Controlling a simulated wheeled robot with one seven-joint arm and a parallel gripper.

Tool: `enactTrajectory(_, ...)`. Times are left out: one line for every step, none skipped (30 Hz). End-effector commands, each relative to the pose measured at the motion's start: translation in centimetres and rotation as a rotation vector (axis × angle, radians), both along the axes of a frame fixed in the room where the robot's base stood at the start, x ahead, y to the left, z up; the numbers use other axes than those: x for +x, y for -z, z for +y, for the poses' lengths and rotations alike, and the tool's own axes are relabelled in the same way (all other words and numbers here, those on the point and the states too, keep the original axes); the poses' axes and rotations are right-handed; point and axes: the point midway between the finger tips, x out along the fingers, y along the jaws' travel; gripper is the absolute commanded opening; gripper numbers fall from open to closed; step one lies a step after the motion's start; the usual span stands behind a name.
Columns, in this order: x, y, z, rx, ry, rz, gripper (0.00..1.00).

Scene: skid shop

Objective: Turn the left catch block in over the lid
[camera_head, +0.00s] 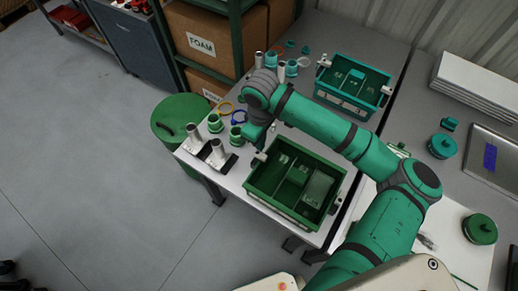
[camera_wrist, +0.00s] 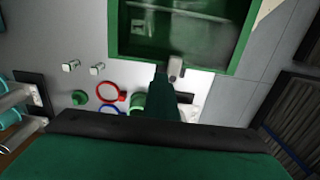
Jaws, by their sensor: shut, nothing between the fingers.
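The dark green crate (camera_head: 250,188) stands on the white table, and its inside compartments show. I cannot make out a separate lid; a pale pane (camera_head: 318,188) shows in its right part. The left catch block (camera_head: 261,156) is a small whitish block at the crate's upper left rim. In the wrist view the catch block (camera_wrist: 176,67) sits upright at the crate's near edge. My gripper (camera_head: 258,142) is shut and empty, pointing down just beside the block. In the wrist view its fingertips (camera_wrist: 161,76) are close to the block's left side; contact cannot be told.
A teal crate (camera_head: 322,92) stands behind, with white blocks at its ends. White posts (camera_head: 195,135) on dark bases, green cups and coloured rings (camera_wrist: 111,92) crowd the table's left side. A green drum (camera_head: 180,112) stands beside the table. The floor at left is clear.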

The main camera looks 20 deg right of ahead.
Motion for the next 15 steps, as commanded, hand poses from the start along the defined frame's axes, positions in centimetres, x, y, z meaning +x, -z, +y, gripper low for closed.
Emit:
enactTrajectory(0.0,-0.4,0.1,0.001,-0.002,0.001,0.00)
enactTrajectory(0.0,-0.6,0.1,0.001,-0.002,0.001,0.00)
enactTrajectory(0.0,-0.9,0.1,0.000,-0.002,0.000,0.00)
enactTrajectory(0.0,-1.1,0.0,0.001,-0.001,-0.001,0.00)
enactTrajectory(0.0,-1.3,0.0,0.001,-0.001,-0.001,0.00)
enactTrajectory(0.0,-1.6,0.0,0.001,-0.001,-0.001,0.00)
enactTrajectory(0.0,-1.8,0.0,0.001,-0.001,-0.001,0.00)
enactTrajectory(0.0,-2.0,0.0,0.000,-0.001,0.000,0.00)
enactTrajectory(0.0,-2.2,0.0,0.000,-0.001,0.000,0.00)
enactTrajectory(0.0,-2.4,0.0,0.000,-0.001,0.000,0.00)
enactTrajectory(0.0,-2.6,0.0,0.000,-0.001,0.000,0.00)
enactTrajectory(0.0,-2.9,0.0,0.001,-0.001,-0.001,0.00)
enactTrajectory(0.0,-3.1,0.0,0.001,-0.001,-0.001,0.00)
enactTrajectory(0.0,-3.3,0.0,0.000,-0.002,0.000,0.00)
enactTrajectory(0.0,-3.6,0.0,0.000,-0.002,0.000,0.00)
